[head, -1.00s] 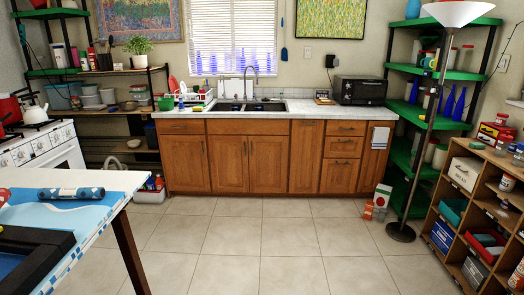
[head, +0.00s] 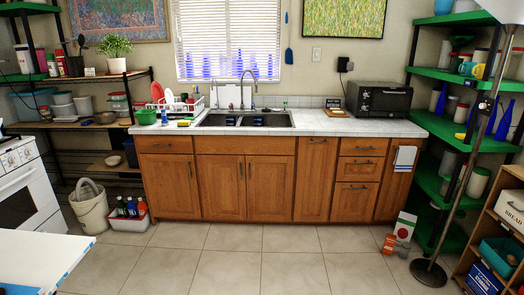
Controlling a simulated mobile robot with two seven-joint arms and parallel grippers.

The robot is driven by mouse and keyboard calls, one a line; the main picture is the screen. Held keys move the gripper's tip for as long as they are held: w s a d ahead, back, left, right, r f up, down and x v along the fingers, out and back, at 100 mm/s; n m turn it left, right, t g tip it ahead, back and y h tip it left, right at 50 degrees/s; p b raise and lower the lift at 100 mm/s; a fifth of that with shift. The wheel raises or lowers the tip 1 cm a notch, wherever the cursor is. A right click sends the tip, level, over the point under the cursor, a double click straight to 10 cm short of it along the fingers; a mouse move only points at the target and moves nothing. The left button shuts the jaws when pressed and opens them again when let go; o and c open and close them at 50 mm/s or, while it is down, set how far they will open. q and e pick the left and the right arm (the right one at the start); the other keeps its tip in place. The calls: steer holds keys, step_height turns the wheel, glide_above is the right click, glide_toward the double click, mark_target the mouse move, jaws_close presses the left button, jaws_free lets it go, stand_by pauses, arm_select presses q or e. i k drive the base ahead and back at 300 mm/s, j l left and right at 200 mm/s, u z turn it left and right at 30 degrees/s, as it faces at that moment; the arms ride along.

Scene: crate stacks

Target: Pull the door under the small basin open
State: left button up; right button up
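The small basin (head: 246,119) is a double sink set in the white tiled counter, with a tall faucet behind it. Under it are two wooden cabinet doors, a left door (head: 221,186) and a right door (head: 269,189), each with a vertical dark handle near their shared middle edge. Both doors are shut. Neither of my grippers shows in the head view.
The tiled floor (head: 240,262) before the cabinets is clear. A white table (head: 40,255) edges in at lower left. A bucket (head: 91,208) and bottle bin (head: 128,220) stand left of the cabinets. A carton (head: 404,228), lamp base (head: 428,272) and shelves are on the right.

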mark_target(222, 177)
steer(key=i, duration=3.65)
steer(key=u, duration=0.05)
